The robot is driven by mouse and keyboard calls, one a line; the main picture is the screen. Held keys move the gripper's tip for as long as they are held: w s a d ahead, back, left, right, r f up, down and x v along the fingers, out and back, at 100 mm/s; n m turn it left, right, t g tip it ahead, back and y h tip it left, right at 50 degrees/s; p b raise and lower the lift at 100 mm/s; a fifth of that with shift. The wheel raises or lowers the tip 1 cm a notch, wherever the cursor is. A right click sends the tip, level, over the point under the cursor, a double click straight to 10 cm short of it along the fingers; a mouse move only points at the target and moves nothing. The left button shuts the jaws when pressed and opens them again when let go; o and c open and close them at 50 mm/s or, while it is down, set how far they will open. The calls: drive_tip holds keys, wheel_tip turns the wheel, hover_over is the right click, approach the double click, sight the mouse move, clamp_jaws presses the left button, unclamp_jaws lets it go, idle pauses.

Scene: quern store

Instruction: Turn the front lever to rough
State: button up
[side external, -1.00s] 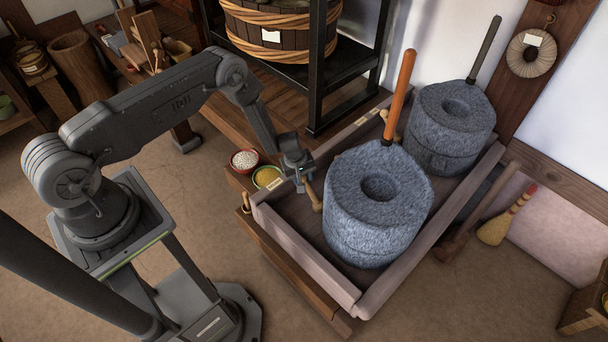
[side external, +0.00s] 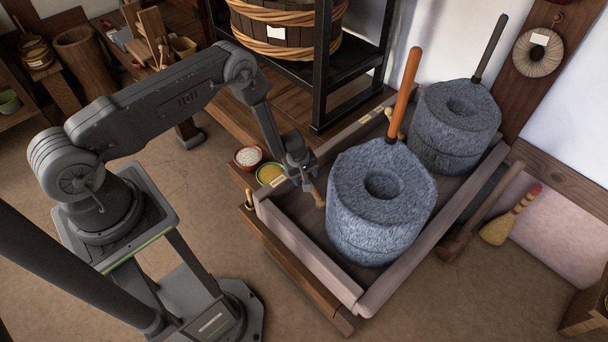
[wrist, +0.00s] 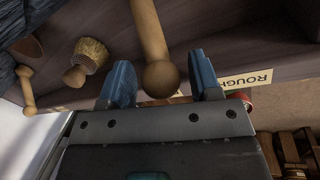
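The front lever is a light wooden rod with a round knob (side external: 317,196), beside the front grey quern (side external: 383,215). In the wrist view its knob (wrist: 160,80) lies between my two blue fingertips, with a visible gap on each side. My gripper (side external: 304,178) is open around the lever's end. It also shows at the bottom of the wrist view (wrist: 163,84). A ROUGH label (wrist: 246,80), upside down, is just right of the right finger. A pale label (side external: 279,182) sits on the trough's rim near the gripper. The lever's pivot is hidden.
The orange upright handle (side external: 404,90) rises at the front quern. A second quern (side external: 455,135) stands behind it. A red bowl (side external: 248,157) and a green bowl (side external: 270,175) are close left of my gripper. A brush (wrist: 90,55) lies in the trough (side external: 305,262).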

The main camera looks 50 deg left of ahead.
drive_tip(key=shift+o, duration=0.2)
wheel_tip(320, 180, up, 14)
drive_tip(key=s+a, duration=0.1)
drive_tip(key=s, duration=0.1)
drive_tip(key=shift+s+f, duration=0.25)
idle(0.4)
drive_tip(key=shift+o, duration=0.2)
drive_tip(key=m, duration=0.2)
drive_tip(key=w+m, duration=0.1)
drive_tip(key=m, duration=0.1)
drive_tip(key=shift+w+h, duration=0.1)
drive_tip(key=shift+h, duration=0.2)
drive_tip(key=f+m, duration=0.3)
drive_tip(key=f, duration=0.1)
drive_tip(key=f+m+g, duration=0.1)
drive_tip(key=f+m, duration=0.2)
drive_tip(key=f, duration=0.2)
drive_tip(key=w+d+f+m, duration=0.1)
drive_tip(key=f+m, duration=0.2)
drive_tip(key=f, duration=0.1)
drive_tip(key=shift+f+m+g+h, duration=0.25)
drive_tip(key=shift+m+g+h, duration=0.05)
drive_tip(key=shift+g+h, duration=0.1)
